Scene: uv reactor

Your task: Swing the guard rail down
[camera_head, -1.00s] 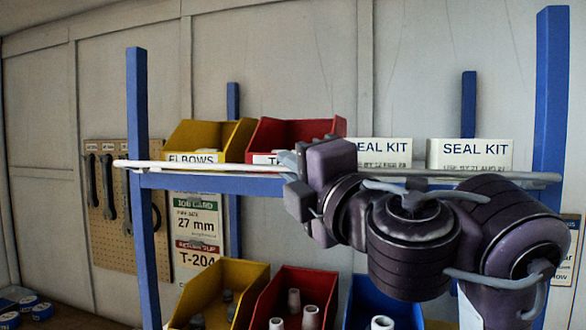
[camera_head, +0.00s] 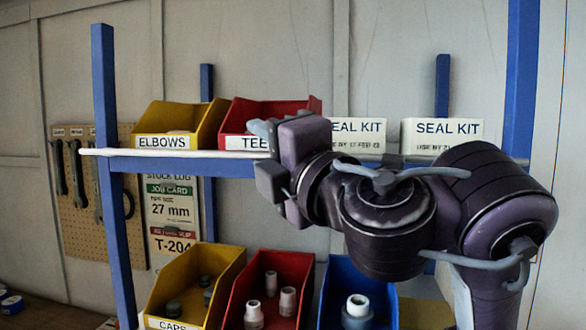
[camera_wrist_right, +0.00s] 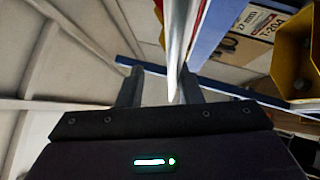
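The guard rail (camera_head: 170,153) is a thin white bar running across the front of the upper shelf, just above its blue beam. It lies roughly level below the bin labels, and my right arm hides part of it. My right gripper (camera_head: 264,158) is at the rail near the red TEES bin. In the right wrist view, the rail (camera_wrist_right: 179,50) runs between the two spread fingers of this gripper (camera_wrist_right: 160,90), nearer the right finger. The fingers look open and not closed on it. My left gripper is not in view.
Yellow (camera_head: 206,122) and red (camera_head: 305,108) bins and white SEAL KIT boxes (camera_head: 442,134) stand on the upper shelf. More bins, such as the blue one (camera_head: 335,295), sit below. Blue posts (camera_head: 112,190) flank the rack. A pegboard with wrenches (camera_head: 88,225) hangs at left.

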